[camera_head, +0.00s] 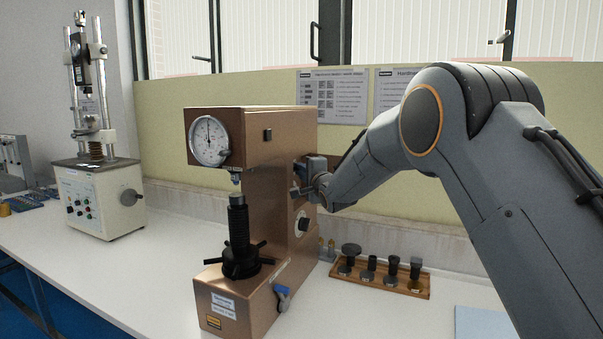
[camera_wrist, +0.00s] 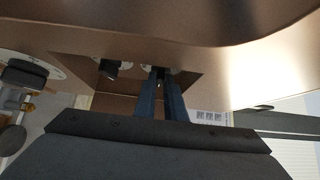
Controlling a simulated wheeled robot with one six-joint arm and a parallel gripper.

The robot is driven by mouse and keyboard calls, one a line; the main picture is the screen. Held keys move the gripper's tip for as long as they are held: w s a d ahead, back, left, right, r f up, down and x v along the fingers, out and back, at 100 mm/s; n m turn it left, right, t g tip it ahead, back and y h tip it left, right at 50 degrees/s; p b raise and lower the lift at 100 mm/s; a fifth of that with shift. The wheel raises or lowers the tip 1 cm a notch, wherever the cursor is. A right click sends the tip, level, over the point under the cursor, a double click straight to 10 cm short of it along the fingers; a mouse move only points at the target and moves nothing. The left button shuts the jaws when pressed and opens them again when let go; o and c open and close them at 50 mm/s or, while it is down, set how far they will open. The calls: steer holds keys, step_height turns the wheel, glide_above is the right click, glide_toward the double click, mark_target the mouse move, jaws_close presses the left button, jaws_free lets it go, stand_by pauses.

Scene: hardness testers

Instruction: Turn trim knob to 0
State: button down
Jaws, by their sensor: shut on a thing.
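The copper-brown hardness tester (camera_head: 262,150) stands on the white bench in the head view. My gripper (camera_head: 306,182) is at the upper part of its right side. In the wrist view, the two blue-grey fingers of my gripper (camera_wrist: 159,76) reach into a dark recess (camera_wrist: 124,82) in the brown housing. They are close together, shut on a small knob, seemingly the trim knob, which they mostly hide. A pale dial shows around the fingertips. Its marks and pointer setting cannot be read. A second small dark knob (camera_wrist: 108,69) sits to the left in the recess.
A larger side dial with a black knob (camera_head: 303,222) is below my gripper. A blue-ended lever (camera_head: 282,292) is at the tester's base. A wooden tray (camera_head: 411,293) with several anvils stands to the right. Another testing machine (camera_head: 97,190) stands at left.

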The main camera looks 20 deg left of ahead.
steer(key=shift+f+b, duration=0.2)
steer(key=shift+b, duration=0.2)
steer(key=n+g+y+b, duration=0.2)
steer(key=n+y+b, duration=0.2)
steer(key=n+b, duration=0.3)
steer(key=w+f+n+g+y+b, duration=0.1)
steer(key=n+g+y+b, duration=0.2)
steer(key=b, duration=1)
steer(key=w+f+n+g+y+b, duration=0.1)
steer(key=n+g+y+b, duration=0.1)
steer(key=n+y+b, duration=0.5)
steer(key=shift+d+f+n+g+b, duration=0.15)
steer(key=shift+n+b, duration=0.7)
steer(key=shift+n, duration=0.5)
steer(key=shift+a+n+g+b, duration=0.15)
steer(key=shift+n+b, duration=0.65)
steer(key=shift+n, duration=0.55)
steer(key=shift+d+n+g+y, duration=0.1)
steer(key=shift+n+g+y, duration=0.2)
steer(key=shift+n+g, duration=0.1)
steer(key=c, duration=1.8)
jaws_free()
steer(key=shift+v, duration=3.8)
